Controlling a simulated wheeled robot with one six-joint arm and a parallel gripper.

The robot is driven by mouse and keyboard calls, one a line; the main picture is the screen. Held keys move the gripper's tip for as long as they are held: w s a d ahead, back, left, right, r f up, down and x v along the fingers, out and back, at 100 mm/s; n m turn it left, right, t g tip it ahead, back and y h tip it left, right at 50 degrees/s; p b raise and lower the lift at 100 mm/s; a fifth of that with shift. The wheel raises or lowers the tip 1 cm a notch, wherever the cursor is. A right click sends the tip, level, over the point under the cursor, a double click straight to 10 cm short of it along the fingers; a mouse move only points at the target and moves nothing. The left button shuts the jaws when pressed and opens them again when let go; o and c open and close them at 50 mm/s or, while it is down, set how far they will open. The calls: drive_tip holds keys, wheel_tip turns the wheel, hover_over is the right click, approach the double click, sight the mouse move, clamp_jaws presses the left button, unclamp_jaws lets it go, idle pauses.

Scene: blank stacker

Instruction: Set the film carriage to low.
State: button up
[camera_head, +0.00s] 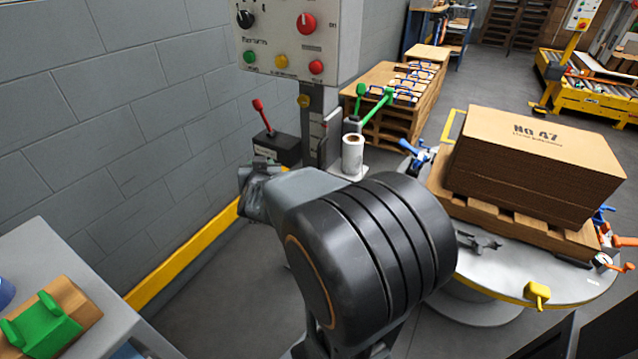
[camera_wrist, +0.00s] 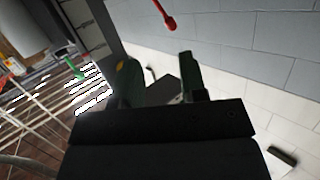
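The film carriage holds a white film roll (camera_head: 352,153) on a small bracket at the stacker's mast (camera_head: 312,128). Green-handled levers (camera_head: 376,104) rise beside the roll. A lever with a red grip (camera_head: 262,117) leans left out of a dark box (camera_head: 277,150) left of the mast; any setting marks are too small to read. My gripper (camera_head: 254,190) is in front of and below that box, partly hidden by my arm. In the wrist view its two fingers (camera_wrist: 160,80) stand apart with nothing held between them. The red grip (camera_wrist: 168,20) shows beyond the fingertips, apart from them.
A control panel (camera_head: 300,35) with knobs and coloured buttons hangs above. A grey block wall (camera_head: 120,110) and yellow floor rail (camera_head: 185,255) lie left. A round table (camera_head: 480,280) carries a pallet of cardboard (camera_head: 530,160) at right. A grey bench (camera_head: 85,275) stands front left.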

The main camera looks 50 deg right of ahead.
sight(319, 157)
drive_tip(key=s+d+f+m+g+h+b, duration=0.55)
drive_tip(key=d+f+h, duration=0.2)
drive_tip(key=d, duration=0.25)
drive_tip(key=shift+n+t, duration=0.35)
drive_tip(key=shift+t, duration=0.1)
drive_tip(key=b+x, duration=0.1)
drive_tip(key=x, duration=0.3)
drive_tip(key=b+x, duration=0.1)
drive_tip(key=x, duration=0.3)
drive_tip(key=b+x, duration=0.2)
drive_tip(key=x, duration=0.2)
drive_tip(key=shift+w+a+f, duration=0.1)
drive_tip(key=shift+w+f, duration=0.15)
drive_tip(key=shift+w, duration=0.1)
drive_tip(key=shift+w+d+r, duration=0.1)
drive_tip(key=shift+w+d, duration=0.15)
drive_tip(key=shift+d, duration=0.3)
clamp_jaws()
